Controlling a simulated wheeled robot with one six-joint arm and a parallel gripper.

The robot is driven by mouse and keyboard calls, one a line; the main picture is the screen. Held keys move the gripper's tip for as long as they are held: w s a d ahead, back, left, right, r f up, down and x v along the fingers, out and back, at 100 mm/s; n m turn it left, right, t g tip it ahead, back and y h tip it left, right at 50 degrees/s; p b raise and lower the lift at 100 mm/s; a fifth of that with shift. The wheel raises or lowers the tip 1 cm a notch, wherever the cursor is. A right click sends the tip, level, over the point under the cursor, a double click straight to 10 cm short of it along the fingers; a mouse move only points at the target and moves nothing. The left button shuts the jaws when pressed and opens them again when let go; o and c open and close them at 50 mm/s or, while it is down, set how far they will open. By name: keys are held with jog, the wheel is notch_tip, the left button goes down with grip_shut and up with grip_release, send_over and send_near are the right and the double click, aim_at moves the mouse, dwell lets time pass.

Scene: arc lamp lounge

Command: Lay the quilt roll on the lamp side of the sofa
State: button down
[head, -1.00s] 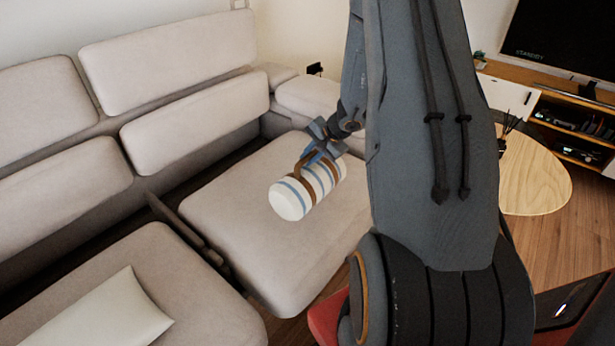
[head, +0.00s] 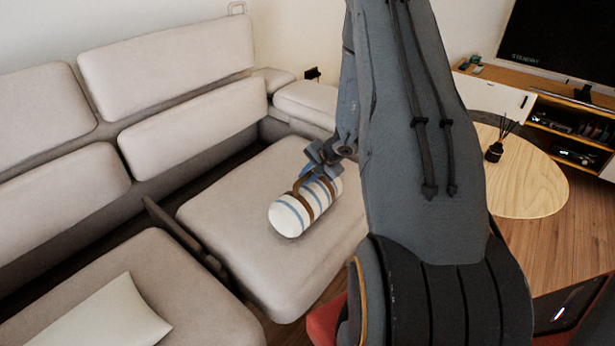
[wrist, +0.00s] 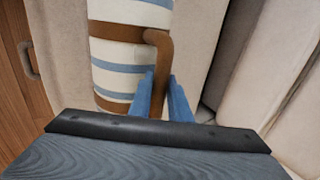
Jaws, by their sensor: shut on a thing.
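The quilt roll (head: 291,216) is white with blue stripes, brown straps and a brown handle. It is at the right-hand seat cushion of the sofa (head: 225,215); I cannot tell whether it touches the cushion. My gripper (head: 322,160) is above the roll, shut on its brown handle. In the wrist view the blue fingers of my gripper (wrist: 163,95) close around the handle of the quilt roll (wrist: 120,68). My arm hides part of the cushion's right side. No lamp is visible in these frames.
A white pillow (head: 105,315) lies on the left seat. A dark gap with a small divider (head: 180,232) separates the seats. A wooden round table (head: 530,180) with a reed diffuser (head: 495,150) stands right of my arm. The TV bench (head: 560,110) is behind it. The cushion left of the roll is clear.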

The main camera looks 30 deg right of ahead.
jog(key=shift+w, duration=0.1)
jog(key=c, duration=1.7)
grip_release()
jog(key=shift+o, duration=0.2)
